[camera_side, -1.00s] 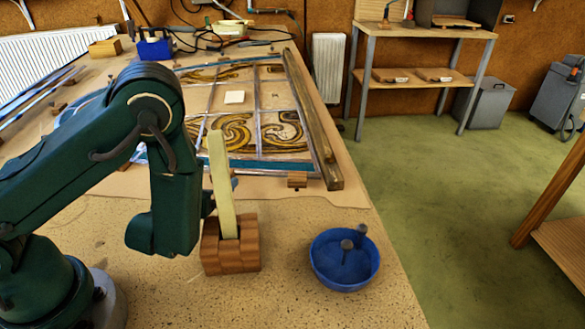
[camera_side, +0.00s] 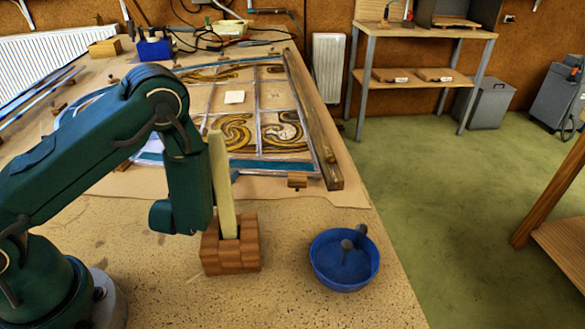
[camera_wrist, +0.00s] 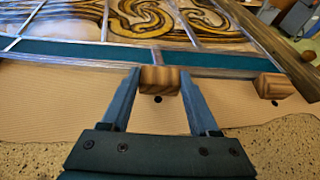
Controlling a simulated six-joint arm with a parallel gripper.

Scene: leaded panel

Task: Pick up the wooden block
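In the wrist view, a small brown wooden block (camera_wrist: 160,80) lies at the near edge of the leaded panel (camera_wrist: 85,50), against its teal border strip. My gripper (camera_wrist: 159,82) is open, with one blue-grey finger on each side of this block. Narrow gaps seem to show beside the block; I cannot tell whether either finger touches it. A second wooden block (camera_wrist: 273,86) lies to the right, near the panel's corner. It also shows in the side view (camera_side: 297,180). In the side view my arm and the cream stick mostly hide my gripper and the first block.
A wooden block holder (camera_side: 231,258) with an upright cream stick (camera_side: 222,185) stands on the near bench, close to my wrist. A blue bowl (camera_side: 344,260) with grey-headed pieces sits to its right. A long dark timber batten (camera_side: 312,120) runs along the panel's right side.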

